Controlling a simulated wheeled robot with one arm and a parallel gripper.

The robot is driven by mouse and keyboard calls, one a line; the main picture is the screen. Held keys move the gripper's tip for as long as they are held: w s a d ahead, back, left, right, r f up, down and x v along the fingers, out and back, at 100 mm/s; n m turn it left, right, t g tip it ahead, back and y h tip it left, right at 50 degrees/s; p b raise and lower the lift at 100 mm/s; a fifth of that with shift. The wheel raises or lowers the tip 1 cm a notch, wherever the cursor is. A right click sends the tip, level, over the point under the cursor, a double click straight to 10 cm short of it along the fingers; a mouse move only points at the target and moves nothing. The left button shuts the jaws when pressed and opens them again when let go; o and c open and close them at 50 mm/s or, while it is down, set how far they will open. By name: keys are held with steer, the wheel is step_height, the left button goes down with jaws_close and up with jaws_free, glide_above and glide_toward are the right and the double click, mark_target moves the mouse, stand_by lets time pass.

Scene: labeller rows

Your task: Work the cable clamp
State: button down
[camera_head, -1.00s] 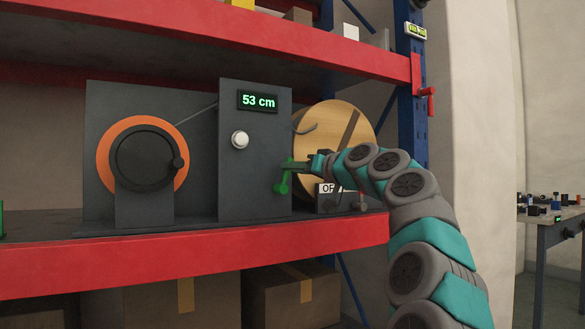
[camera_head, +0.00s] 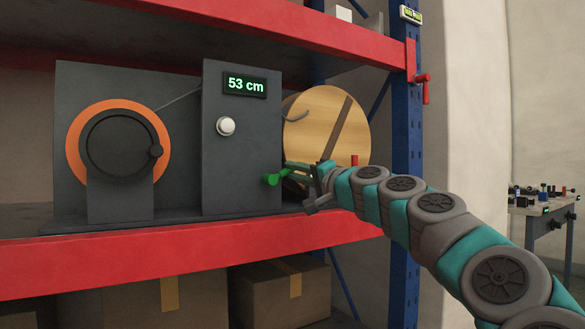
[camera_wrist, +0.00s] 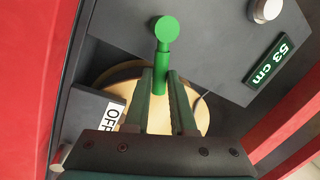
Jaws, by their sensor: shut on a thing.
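The cable clamp's green lever (camera_head: 272,179), with a round knob end, sticks out beside the right edge of the grey panel. It also shows in the wrist view (camera_wrist: 162,60), its knob beyond the fingertips. My gripper (camera_head: 290,171) has its jaws on the lever's shaft, and in the wrist view the two fingers (camera_wrist: 161,80) lie on either side of it. The lever's base is hidden behind my fingers. The grey panel (camera_head: 240,150) carries a white button (camera_head: 225,126) and a display (camera_head: 245,84) reading 53 cm.
A wooden spool (camera_head: 325,125) stands behind the lever. An OFF label (camera_wrist: 114,115) shows in the wrist view. The red shelf beam (camera_head: 180,254) runs below, and a blue upright (camera_head: 402,140) stands at right.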

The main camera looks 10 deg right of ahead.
steer(key=shift+d+f+m, duration=0.1)
steer(key=shift+f+m, duration=0.2)
steer(key=shift+m, duration=0.5)
steer(key=shift+h, duration=0.3)
steer(key=c, duration=0.8)
jaws_free()
steer(key=shift+o, duration=0.2)
steer(key=v, duration=0.8)
steer(key=shift+f+b, duration=0.2)
steer(key=shift+b, duration=0.25)
steer(key=shift+w, duration=0.15)
